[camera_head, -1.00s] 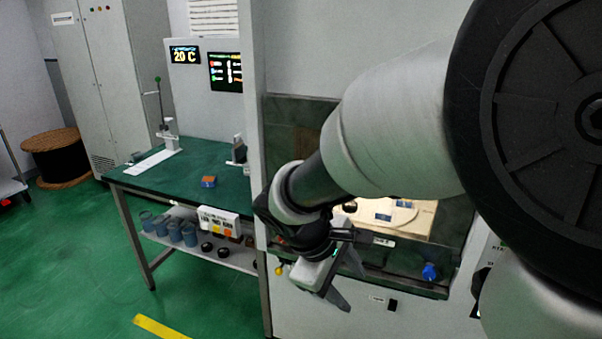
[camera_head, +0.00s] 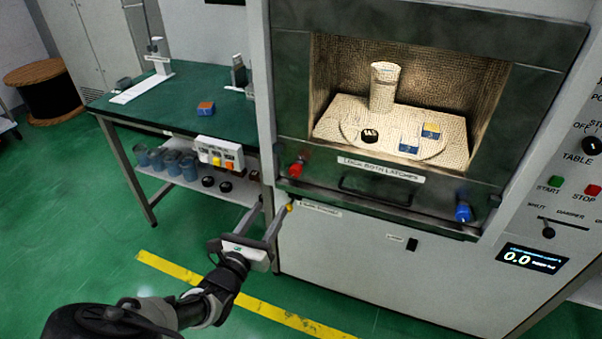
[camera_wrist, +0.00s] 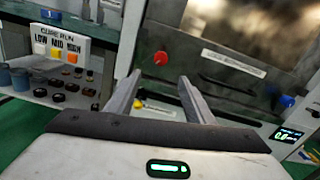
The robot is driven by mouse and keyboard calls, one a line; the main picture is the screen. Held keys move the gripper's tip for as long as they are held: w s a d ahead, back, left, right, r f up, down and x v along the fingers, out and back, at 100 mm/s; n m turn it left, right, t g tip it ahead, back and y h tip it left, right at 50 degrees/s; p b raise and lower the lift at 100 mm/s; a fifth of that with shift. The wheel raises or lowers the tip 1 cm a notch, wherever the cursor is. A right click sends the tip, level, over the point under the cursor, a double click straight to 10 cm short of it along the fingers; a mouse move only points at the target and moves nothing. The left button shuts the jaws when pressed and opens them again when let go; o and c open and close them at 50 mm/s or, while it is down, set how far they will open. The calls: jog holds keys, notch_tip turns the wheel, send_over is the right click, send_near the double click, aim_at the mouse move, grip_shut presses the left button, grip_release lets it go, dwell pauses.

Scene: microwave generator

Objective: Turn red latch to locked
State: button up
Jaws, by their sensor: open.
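The red latch (camera_head: 297,169) is at the lower left of the microwave door frame. It also shows in the wrist view (camera_wrist: 160,58), above and just ahead of the space between my fingers. My gripper (camera_head: 268,210) is open and empty, below and left of the red latch and apart from it. The blue latch (camera_head: 463,212) is at the lower right of the door, and in the wrist view (camera_wrist: 287,101) it is at the right. A label reading "LOCK BOTH LATCHES" (camera_head: 381,168) lies between the latches. The exact turn of the red latch is too small to tell.
A door handle (camera_head: 375,192) sits below the label. A small yellow knob (camera_head: 290,208) is near my fingertips. The green-topped table (camera_head: 170,115) with a lower shelf stands at the left. The lit chamber holds a cylinder (camera_head: 384,88) and small blocks. The floor in front is clear.

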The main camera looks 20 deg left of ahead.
aim_at(294, 173)
jog(key=w, duration=0.5)
jog(key=w+d+b, duration=0.1)
jog(key=w, duration=1)
jog(key=shift+w+d, duration=0.2)
jog(key=shift+w, duration=0.1)
jog(key=c, duration=1)
